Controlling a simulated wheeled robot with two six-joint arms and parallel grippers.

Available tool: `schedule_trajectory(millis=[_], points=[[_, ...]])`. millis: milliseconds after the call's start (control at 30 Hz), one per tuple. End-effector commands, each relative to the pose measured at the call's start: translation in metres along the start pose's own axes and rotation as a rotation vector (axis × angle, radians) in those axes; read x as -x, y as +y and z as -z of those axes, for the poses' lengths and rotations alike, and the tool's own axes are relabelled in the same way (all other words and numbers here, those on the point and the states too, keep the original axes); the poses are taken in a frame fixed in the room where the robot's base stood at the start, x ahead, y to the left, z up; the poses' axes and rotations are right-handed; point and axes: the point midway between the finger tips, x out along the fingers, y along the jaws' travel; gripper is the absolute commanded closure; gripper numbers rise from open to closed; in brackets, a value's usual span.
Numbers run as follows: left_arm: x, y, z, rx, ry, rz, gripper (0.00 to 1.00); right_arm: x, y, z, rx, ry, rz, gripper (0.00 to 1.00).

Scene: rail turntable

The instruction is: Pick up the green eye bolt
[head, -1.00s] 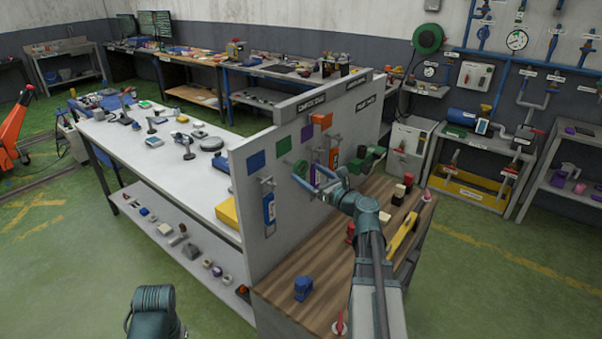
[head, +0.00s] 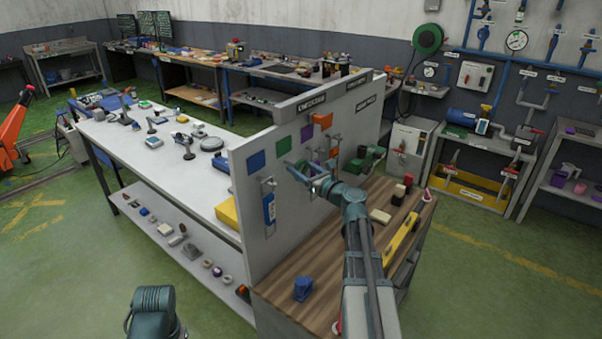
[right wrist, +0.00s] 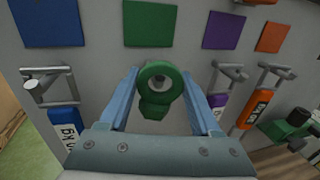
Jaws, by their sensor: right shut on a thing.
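The green eye bolt (right wrist: 147,105), a thick ring with a short stub below it, is at the grey panel (right wrist: 100,58), below a green square (right wrist: 150,24). In the right wrist view it is between the blue fingers of my right gripper (right wrist: 160,86), which is shut on it. I cannot tell whether it touches its hook. In the head view my right gripper (head: 311,180) reaches the panel's face and largely hides the bolt. My left gripper is out of view; only part of my left arm shows at the bottom.
Hooks flank the bolt: one at left with a blue tag (right wrist: 68,128), others at right with purple (right wrist: 216,106) and orange tags (right wrist: 254,108). A green part (right wrist: 290,124) protrudes at far right. The wooden bench (head: 330,270) below holds a blue object (head: 303,289) and a yellow level (head: 402,238).

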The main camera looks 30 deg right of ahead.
Motion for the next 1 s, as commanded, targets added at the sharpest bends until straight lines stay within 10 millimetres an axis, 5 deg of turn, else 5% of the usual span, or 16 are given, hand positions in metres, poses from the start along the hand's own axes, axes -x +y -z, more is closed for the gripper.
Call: schedule_trajectory(millis=[133, 467, 667, 1000], points=[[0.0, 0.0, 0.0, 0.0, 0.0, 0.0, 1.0, 0.0, 0.0, 0.0, 0.0, 0.0, 0.0, 1.0], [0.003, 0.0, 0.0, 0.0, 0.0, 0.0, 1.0, 0.003, 0.0, -0.003, 0.0, 0.0, 0.001, 1.0], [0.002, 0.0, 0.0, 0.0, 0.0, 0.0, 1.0, 0.035, 0.002, -0.002, 0.0, 0.0, 0.003, 1.0], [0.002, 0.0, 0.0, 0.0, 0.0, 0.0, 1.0, 0.121, 0.002, -0.002, 0.0, 0.0, 0.005, 1.0]])
